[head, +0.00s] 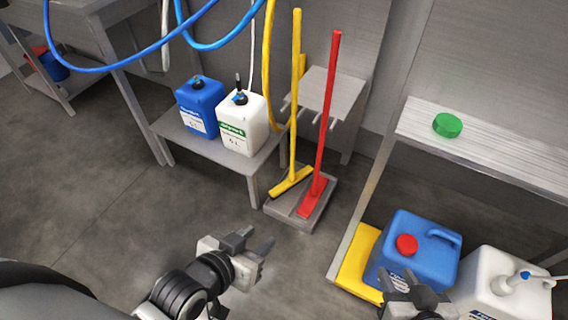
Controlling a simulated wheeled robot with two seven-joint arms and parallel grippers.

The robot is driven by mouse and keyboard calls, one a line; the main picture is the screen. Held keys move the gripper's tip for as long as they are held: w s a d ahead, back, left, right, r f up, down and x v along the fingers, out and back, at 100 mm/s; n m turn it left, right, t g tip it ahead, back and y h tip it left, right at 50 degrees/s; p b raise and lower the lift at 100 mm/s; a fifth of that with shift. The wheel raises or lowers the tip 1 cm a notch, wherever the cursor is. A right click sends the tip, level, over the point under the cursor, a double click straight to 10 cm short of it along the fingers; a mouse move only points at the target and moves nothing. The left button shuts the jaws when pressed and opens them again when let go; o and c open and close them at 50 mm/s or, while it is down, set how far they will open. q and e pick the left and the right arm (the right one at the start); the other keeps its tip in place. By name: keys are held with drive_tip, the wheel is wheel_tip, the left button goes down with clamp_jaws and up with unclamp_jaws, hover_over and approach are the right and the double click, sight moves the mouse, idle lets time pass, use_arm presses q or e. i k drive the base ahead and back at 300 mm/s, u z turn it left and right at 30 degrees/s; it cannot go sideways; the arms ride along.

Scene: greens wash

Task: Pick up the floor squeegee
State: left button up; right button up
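Two long-handled floor tools stand upright in a grey tray (273,212) on the floor, leaning on a grey rack (328,90). One has a yellow handle (295,95) and a wide, thin yellow head (291,182) with a dark edge, like a squeegee. The other has a red handle (327,110) and a blockier red head (311,198). My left gripper (258,239) is open and empty, nearer to me than the tray and apart from both tools. My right gripper (398,279) is low in front of a blue canister; its fingers look spread, with nothing between them.
A low steel shelf left of the tray holds a blue jug (200,105) and a white jug (243,125). Hoses hang above. A bench (480,145) with a green lid stands right, above a blue canister (425,250) and white canister (500,290).

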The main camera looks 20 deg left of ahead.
sight(293, 179)
drive_tip(key=u, duration=0.1)
drive_tip(key=k, duration=0.35)
drive_tip(key=u, duration=1.75)
drive_tip(key=i, duration=1.3)
drive_tip(key=z, duration=0.7)
drive_tip(key=i, duration=1.05)
drive_tip(key=z, duration=1.1)
